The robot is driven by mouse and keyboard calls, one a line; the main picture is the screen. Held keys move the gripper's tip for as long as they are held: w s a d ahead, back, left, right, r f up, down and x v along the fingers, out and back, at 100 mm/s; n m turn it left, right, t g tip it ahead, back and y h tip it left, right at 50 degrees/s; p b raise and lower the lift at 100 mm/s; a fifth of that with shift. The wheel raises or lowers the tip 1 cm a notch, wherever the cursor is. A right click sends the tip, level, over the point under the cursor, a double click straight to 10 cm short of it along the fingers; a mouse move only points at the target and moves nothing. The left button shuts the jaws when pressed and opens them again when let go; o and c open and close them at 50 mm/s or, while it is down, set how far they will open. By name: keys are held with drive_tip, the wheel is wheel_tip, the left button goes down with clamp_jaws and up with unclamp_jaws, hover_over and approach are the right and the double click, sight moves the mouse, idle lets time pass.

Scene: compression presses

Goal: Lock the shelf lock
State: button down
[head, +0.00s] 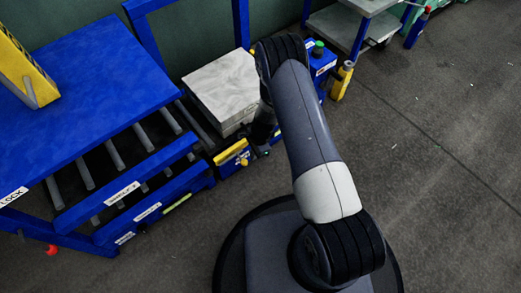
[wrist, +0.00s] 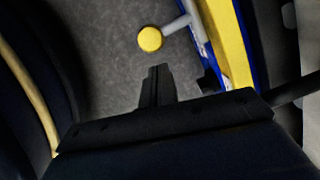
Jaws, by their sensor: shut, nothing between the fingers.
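A round yellow knob (wrist: 150,39) on a short grey rod sticks out from a yellow and blue panel (wrist: 229,40) in the wrist view. I take it for the shelf lock, though no label on it is readable. In the head view the yellow panel (head: 231,153) stands at the right end of the blue shelf, with the small knob (head: 245,162) by it. My gripper (wrist: 157,72) is shut and empty. Its tips are below the knob in the wrist picture, apart from it. In the head view my gripper (head: 263,151) is dark and partly hidden by my arm, just right of the panel.
The blue roller shelf (head: 85,60) fills the left, with a "LOCK" label (head: 12,197) and a red knob (head: 51,250) at its near end. A grey-white block (head: 225,88) stands behind the panel. A cart (head: 345,30) stands at the back. The right floor is clear.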

drive_tip(key=shift+s+a, duration=0.2)
drive_tip(key=shift+a, duration=0.15)
drive_tip(key=shift+s+a+b, duration=0.15)
drive_tip(key=shift+s+a, duration=0.6)
drive_tip(key=shift+a, duration=0.3)
drive_tip(key=shift+s+a+b, duration=0.15)
drive_tip(key=shift+s+a, duration=0.55)
drive_tip(key=shift+a, duration=0.35)
drive_tip(key=w+d+r+p, duration=0.2)
drive_tip(key=d+r+p, duration=0.2)
drive_tip(key=r, duration=0.6)
drive_tip(key=shift+w+d+r, duration=0.2)
drive_tip(key=shift+w+d, duration=0.1)
drive_tip(key=shift+d, duration=0.65)
